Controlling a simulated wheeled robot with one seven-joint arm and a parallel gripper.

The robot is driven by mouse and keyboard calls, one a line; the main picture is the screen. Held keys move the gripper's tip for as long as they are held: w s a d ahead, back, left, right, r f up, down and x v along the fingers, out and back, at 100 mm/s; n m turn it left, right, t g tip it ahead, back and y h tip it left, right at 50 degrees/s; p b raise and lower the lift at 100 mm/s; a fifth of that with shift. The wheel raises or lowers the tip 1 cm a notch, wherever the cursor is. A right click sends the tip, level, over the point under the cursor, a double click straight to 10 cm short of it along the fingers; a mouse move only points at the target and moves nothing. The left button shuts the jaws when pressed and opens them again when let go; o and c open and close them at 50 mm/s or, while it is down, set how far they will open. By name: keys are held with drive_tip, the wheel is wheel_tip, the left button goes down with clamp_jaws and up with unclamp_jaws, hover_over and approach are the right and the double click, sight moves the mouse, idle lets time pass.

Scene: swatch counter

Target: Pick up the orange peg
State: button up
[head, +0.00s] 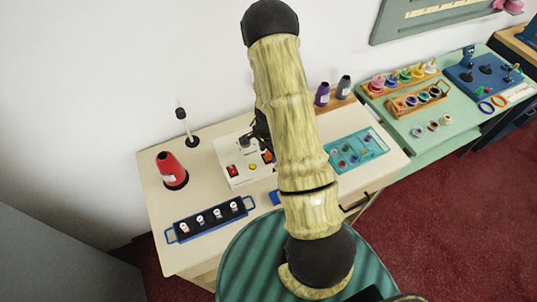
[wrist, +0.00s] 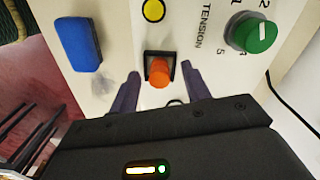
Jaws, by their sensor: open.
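The orange peg (wrist: 159,74) stands in a dark square socket (wrist: 150,56) on a white panel in the wrist view. My gripper (wrist: 160,78) is open, with one dark finger on each side of the peg and a gap to each. I cannot tell how far the fingertips are above the panel. In the head view a small part of the orange peg (head: 268,156) shows beside my arm, which hides most of the gripper (head: 262,140).
The panel has a yellow button (wrist: 154,11) and a green knob (wrist: 254,34). A blue block (wrist: 78,44) lies near it. On the counter (head: 200,262) stand a red cone spool (head: 171,168), a blue-handled tray (head: 182,237) and a teal tray (head: 372,158).

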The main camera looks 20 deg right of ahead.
clamp_jaws()
idle(0.3)
wheel_tip(320, 180, up, 10)
drive_tip(key=b, duration=0.2)
drive_tip(key=shift+b, duration=0.3)
idle(0.7)
